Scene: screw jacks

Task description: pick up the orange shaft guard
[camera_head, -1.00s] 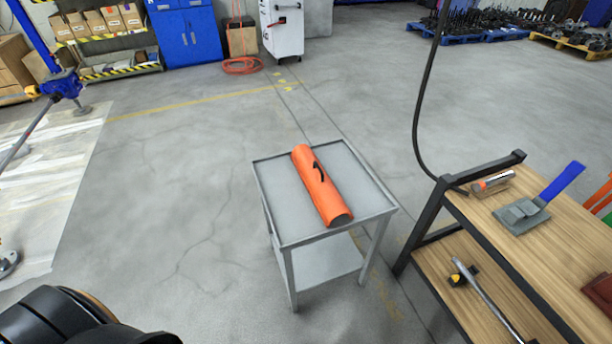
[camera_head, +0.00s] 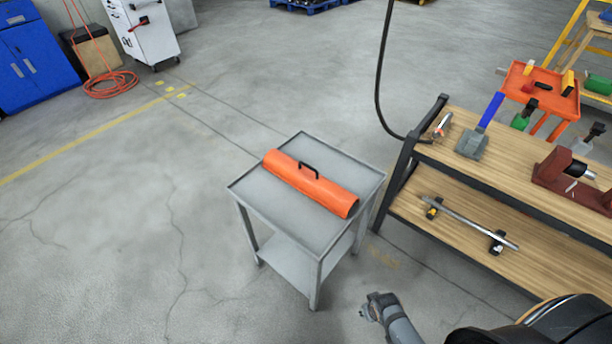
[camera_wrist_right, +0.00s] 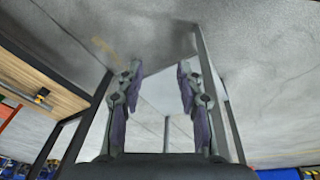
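Part of the grey cart shows beyond the fingers. The guard is not clear in that view. A grey part of my right arm shows at the bottom of the head view, in front of the cart and apart from it. My left gripper is out of view.
A wooden two-shelf bench (camera_head: 455,200) with a dark frame stands close right of the cart. It holds a blue-handled tool (camera_head: 483,128), a dark red block (camera_head: 560,178) and a metal rod (camera_head: 470,223). A black cable (camera_head: 382,70) hangs behind. Floor left of the cart is clear.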

